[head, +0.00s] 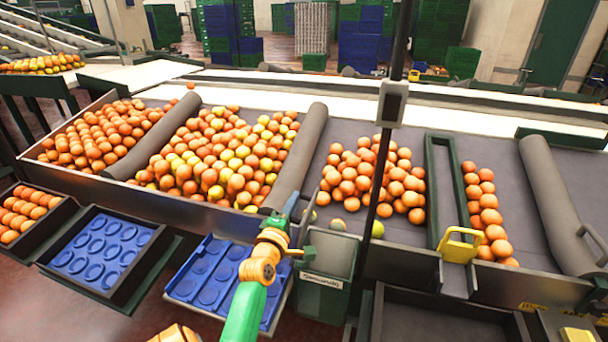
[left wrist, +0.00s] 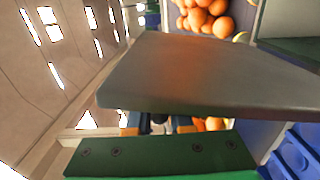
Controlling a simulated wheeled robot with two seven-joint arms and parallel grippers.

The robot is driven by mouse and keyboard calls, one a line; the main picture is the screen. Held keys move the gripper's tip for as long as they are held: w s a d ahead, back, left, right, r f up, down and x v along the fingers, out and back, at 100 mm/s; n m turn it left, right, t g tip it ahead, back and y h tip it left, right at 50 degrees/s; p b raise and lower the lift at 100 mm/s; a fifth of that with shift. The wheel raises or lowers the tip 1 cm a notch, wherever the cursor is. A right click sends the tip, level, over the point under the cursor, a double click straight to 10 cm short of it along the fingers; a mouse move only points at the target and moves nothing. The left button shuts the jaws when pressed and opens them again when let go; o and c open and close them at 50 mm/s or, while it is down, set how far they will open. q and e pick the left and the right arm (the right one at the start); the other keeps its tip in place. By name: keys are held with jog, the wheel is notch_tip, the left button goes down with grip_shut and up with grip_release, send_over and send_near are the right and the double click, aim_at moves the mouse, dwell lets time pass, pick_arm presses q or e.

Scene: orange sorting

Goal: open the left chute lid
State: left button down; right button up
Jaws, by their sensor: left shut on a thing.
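My left gripper (head: 286,210) is at the front edge of the sorting table, just above and left of a grey-green chute box (head: 326,280) with a pale label. It is shut on the left chute lid, though the grip itself is mostly hidden. In the left wrist view the lid shows as a broad grey-green panel (left wrist: 210,78) close to the camera. It stands in front of the gripper (left wrist: 158,124) and covers much of it. In the head view the lid is hard to make out beside the gripper.
Oranges (head: 370,180) lie in lanes split by grey rollers (head: 305,150). A yellow handle (head: 460,245) stands at the right chute. A blue tray (head: 180,287) lies under my left arm; another blue tray (head: 107,250) is farther left. A dark post (head: 393,100) rises mid-table.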

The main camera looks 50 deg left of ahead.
pick_arm(q)
jog(key=shift+s+a+n, duration=0.25)
jog(key=shift+a+n, duration=0.2)
jog(key=shift+n, duration=0.05)
jog(key=shift+s+a+n, duration=0.25)
jog(key=shift+a+n, duration=0.2)
jog(key=shift+n, duration=0.05)
jog(key=c, duration=0.8)
grip_release()
jog(key=shift+f, duration=0.15)
jog(key=shift+c, duration=0.2)
jog(key=v, duration=0.7)
jog(key=shift+b, duration=0.35)
